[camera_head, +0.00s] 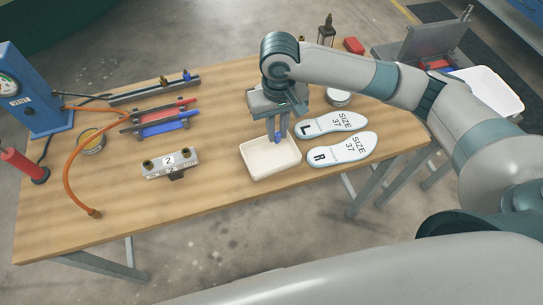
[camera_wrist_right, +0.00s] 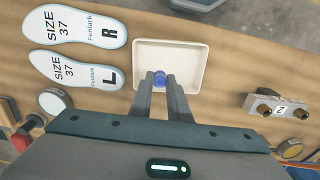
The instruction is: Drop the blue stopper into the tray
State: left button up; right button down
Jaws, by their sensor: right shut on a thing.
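The blue stopper (camera_wrist_right: 160,79) is held between the fingertips of my right gripper (camera_wrist_right: 160,85), which is shut on it. In the head view, the blue stopper (camera_head: 278,138) shows just below the fingers of my right gripper (camera_head: 277,133). The white tray (camera_head: 262,171) is on the wooden table, and the stopper appears over its back part. In the wrist view, the tray (camera_wrist_right: 190,48) lies beyond the fingertips, with the stopper near its lower edge. The gap between stopper and tray floor is hard to judge. My left gripper is not in view.
Two insoles marked L (camera_head: 331,124) and R (camera_head: 342,149) lie right of the tray. A metal block marked 2 (camera_head: 170,163) stands to its left. A round tin (camera_head: 338,97) is behind the insoles. Bare table lies between block and tray.

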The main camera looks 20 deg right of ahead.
jog(key=c, duration=1.6)
grip_release()
jog(key=shift+r, duration=0.85)
notch_tip(320, 180, up, 16)
jog(key=shift+f+b, duration=0.15)
jog(key=shift+b, duration=0.95)
jog(key=shift+s, duration=0.1)
